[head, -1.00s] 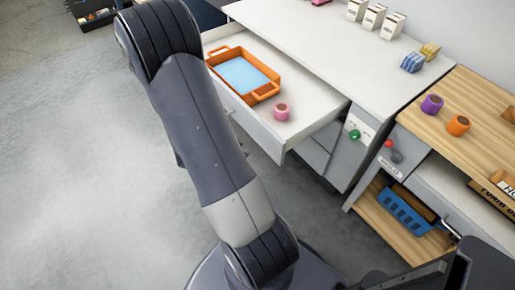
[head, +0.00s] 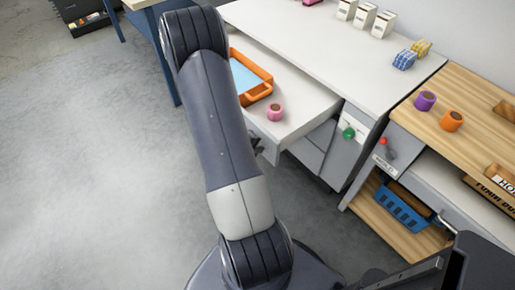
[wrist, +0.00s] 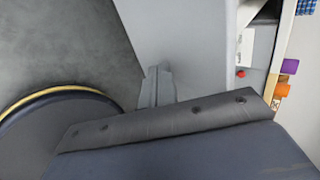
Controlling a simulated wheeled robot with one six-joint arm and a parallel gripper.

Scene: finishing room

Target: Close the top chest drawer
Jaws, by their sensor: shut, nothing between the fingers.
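The top chest drawer (head: 310,103) stands pulled out from the white-topped chest (head: 385,60). Inside it are an orange tray (head: 262,92) with a light blue inside and a pink roll (head: 275,113). My arm hides the drawer's left part and much of its front. My gripper (head: 258,146) shows only as a small dark piece beside my arm, near the drawer front. In the wrist view my gripper (wrist: 158,85) is shut and empty, its tips at a pale grey panel that looks like the drawer front (wrist: 180,35). Contact cannot be told.
A wooden-topped bench (head: 475,110) with a purple roll (head: 425,100), an orange roll (head: 452,121) and a blue basket (head: 403,207) stands at the right. White boxes (head: 365,16) stand on the chest top. The grey floor (head: 100,170) at the left is clear.

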